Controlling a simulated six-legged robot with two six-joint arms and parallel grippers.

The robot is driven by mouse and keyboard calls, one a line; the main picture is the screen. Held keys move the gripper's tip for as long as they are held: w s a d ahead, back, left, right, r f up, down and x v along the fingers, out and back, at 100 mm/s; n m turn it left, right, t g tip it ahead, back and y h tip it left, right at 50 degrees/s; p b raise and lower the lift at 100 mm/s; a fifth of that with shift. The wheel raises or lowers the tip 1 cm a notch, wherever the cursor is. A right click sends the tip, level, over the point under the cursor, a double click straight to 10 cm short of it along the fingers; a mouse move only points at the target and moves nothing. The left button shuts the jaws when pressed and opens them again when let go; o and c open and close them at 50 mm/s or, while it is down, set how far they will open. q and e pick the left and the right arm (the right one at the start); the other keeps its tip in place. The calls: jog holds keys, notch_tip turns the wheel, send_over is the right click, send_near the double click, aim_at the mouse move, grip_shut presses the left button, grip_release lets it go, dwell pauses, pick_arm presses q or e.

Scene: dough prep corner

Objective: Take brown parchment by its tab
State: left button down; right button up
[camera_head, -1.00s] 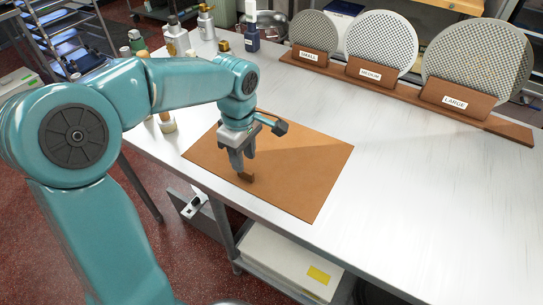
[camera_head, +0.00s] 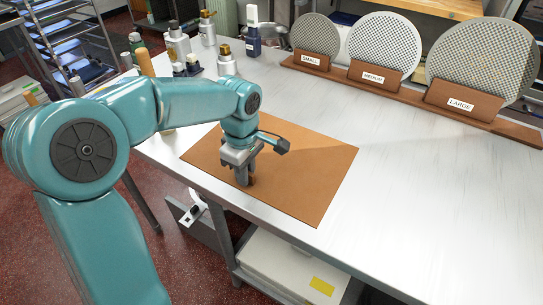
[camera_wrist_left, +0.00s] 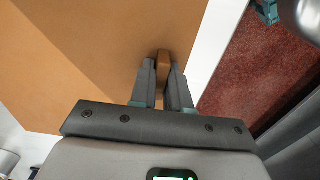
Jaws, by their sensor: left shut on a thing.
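The brown parchment (camera_head: 310,170) lies flat on the steel table near its front edge. It also fills much of the left wrist view (camera_wrist_left: 75,60). Its small raised brown tab (camera_wrist_left: 163,62) stands between my left fingers in that view. My left gripper (camera_head: 245,182) points down over the front left part of the sheet. Its fingers (camera_wrist_left: 161,80) are shut on the tab, one on each side. In the head view the fingers hide most of the tab. My right gripper is not in view.
A brown rack (camera_head: 417,100) holds round perforated discs labelled SMALL, MEDIUM and LARGE at the back. Several bottles stand at the back left, including a dark blue one (camera_head: 253,40). The table right of the parchment (camera_head: 430,200) is clear.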

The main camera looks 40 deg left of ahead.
pick_arm(q)
jog(key=shift+r+p, duration=1.65)
jog(key=shift+r, duration=0.3)
